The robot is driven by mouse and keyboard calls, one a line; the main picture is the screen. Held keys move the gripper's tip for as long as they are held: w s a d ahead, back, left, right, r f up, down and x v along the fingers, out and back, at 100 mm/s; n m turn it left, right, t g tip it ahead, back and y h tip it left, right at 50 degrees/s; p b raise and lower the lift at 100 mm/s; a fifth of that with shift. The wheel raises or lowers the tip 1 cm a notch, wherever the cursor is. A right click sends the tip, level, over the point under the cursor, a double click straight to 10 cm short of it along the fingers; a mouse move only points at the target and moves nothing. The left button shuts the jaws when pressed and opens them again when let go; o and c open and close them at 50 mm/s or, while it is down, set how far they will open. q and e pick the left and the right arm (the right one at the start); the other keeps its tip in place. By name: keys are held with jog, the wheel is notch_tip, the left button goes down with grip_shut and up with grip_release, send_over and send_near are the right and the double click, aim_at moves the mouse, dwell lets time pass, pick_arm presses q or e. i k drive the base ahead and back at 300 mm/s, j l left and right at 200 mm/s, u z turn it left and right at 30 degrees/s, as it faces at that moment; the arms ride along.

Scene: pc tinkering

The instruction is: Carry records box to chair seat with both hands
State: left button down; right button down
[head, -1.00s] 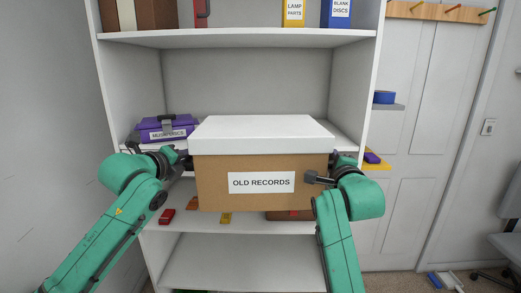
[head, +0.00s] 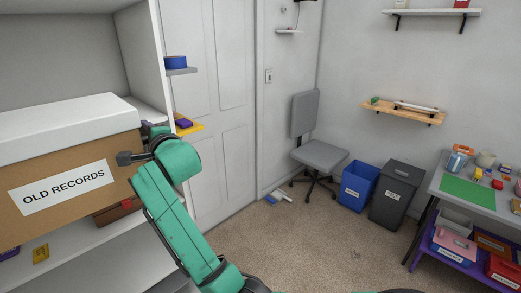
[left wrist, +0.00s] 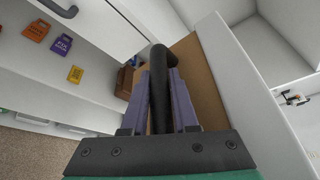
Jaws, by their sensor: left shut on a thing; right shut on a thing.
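The records box (head: 70,180) is brown cardboard with a white lid and an OLD RECORDS label. In the head view it is at the left edge, in front of the shelf unit, and its left part is cut off. My right gripper (head: 143,150) is shut at the box's right side; its grip is partly hidden. My left gripper (left wrist: 160,95) shows only in the left wrist view, shut on the black handle of the box (left wrist: 203,85). The grey chair seat (head: 319,154) is in the room's corner, apart from the box, and looks empty.
The white shelf unit (head: 150,60) stands close behind the box. A blue bin (head: 357,187) and a dark grey bin (head: 397,195) stand right of the chair. A cluttered workbench (head: 470,192) is at far right. Carpet (head: 300,235) before the chair is mostly open; small items lie by its base.

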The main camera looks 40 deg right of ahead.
aim_at(323, 152)
jog(key=z, duration=1.55)
jog(key=i+l+z, duration=0.2)
jog(key=i+z, duration=0.15)
jog(key=i, duration=0.2)
jog(key=i+z, duration=0.35)
jog(key=i, duration=1.9)
jog(key=i+u, duration=0.15)
jog(key=i, duration=0.3)
jog(key=i+l+u, duration=0.2)
jog(key=i, duration=0.25)
jog(key=i+l+u, duration=0.15)
jog(key=i, duration=0.3)
jog(key=u, duration=0.25)
